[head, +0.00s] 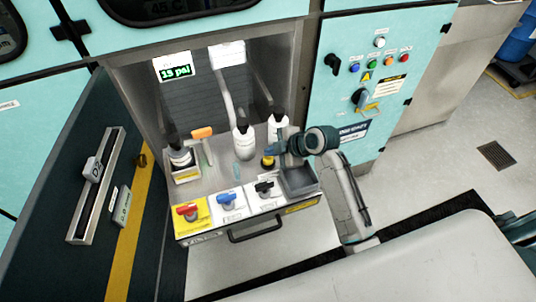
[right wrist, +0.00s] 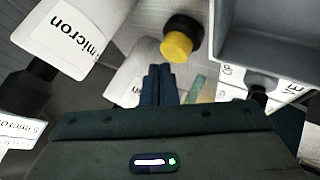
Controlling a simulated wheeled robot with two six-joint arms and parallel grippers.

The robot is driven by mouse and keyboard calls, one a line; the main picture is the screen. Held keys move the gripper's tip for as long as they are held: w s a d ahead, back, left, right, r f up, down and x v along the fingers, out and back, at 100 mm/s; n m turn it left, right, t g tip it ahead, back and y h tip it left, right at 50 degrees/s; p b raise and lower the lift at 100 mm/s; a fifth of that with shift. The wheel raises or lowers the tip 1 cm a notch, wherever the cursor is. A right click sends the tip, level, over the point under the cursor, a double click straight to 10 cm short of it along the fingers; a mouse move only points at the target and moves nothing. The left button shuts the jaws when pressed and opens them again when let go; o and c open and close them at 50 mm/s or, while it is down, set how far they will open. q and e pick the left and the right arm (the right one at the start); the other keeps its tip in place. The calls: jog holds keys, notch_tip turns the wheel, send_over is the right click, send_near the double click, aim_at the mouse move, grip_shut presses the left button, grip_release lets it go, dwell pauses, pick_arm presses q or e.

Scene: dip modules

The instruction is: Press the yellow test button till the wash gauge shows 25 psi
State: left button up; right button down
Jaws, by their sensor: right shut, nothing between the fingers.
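The yellow test button (head: 268,163) stands on the metal counter, partly behind my right gripper. In the right wrist view the yellow button (right wrist: 177,46) sits on a black round collar. My right gripper (head: 272,149) is over the button area, and its shut, empty fingers (right wrist: 159,70) point at the button's lower left side. A small gap shows between fingertips and button in the wrist picture; I cannot tell the depth. The wash gauge (head: 175,71) at the back left of the alcove shows green digits that look like 13 psi; the last digit is unclear. My left gripper is out of view.
White bottles (head: 243,142) stand close left of and behind the button; one is labelled micron (right wrist: 75,32) in the wrist view. A grey bin (head: 299,180) is close on the right. Red (head: 187,211), blue and black valve handles line the counter front. An open dark door (head: 85,200) flanks the left.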

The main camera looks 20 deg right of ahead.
aim_at(272, 159)
jog(key=shift+r, duration=0.3)
notch_tip(272, 159, up, 5)
jog(key=p, duration=0.4)
jog(key=shift+p, duration=0.35)
jog(key=shift+f, duration=0.1)
dwell(0.4)
